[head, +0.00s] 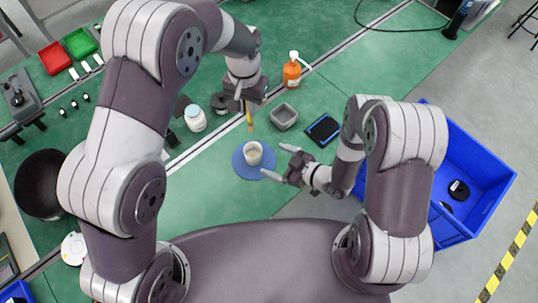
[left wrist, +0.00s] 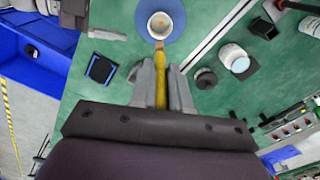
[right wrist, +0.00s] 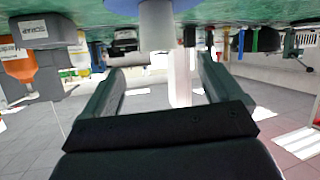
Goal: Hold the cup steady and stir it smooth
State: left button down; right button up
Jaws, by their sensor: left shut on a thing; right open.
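A white cup (head: 253,153) stands upright on a round blue mat (head: 240,168). In the left wrist view the cup (left wrist: 160,25) shows its open mouth with pale contents and a small tan patch. My left gripper (head: 247,103) is shut on a yellow-handled stirrer (head: 250,119), which points down above and behind the cup. In the left wrist view the stirrer's (left wrist: 160,88) tip is close to the cup's rim; I cannot tell its height. My right gripper (head: 281,162) is open, just right of the cup, with its fingers pointing at it. The cup (right wrist: 156,25) appears ahead of the fingers in the right wrist view.
A grey box (head: 284,116), an orange bottle (head: 292,72) and a black-and-blue tray (head: 323,130) stand behind and right of the cup. A white jar (head: 195,118) is to the left. A large blue bin (head: 480,170) is at the right. The green table is clear left of the mat.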

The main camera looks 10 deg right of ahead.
aim_at(247, 149)
pick_arm(q)
jog(key=shift+w, duration=0.1)
pick_arm(e)
jog(key=x, duration=1)
jog(key=shift+f, duration=0.1)
pick_arm(q)
jog(key=shift+w+f, duration=0.1)
pick_arm(e)
jog(key=shift+w+a+f, duration=0.1)
jog(key=shift+w, duration=0.2)
jog(key=c, duration=1.1)
pick_arm(q)
notch_tip(247, 149, down, 17)
dwell(0.4)
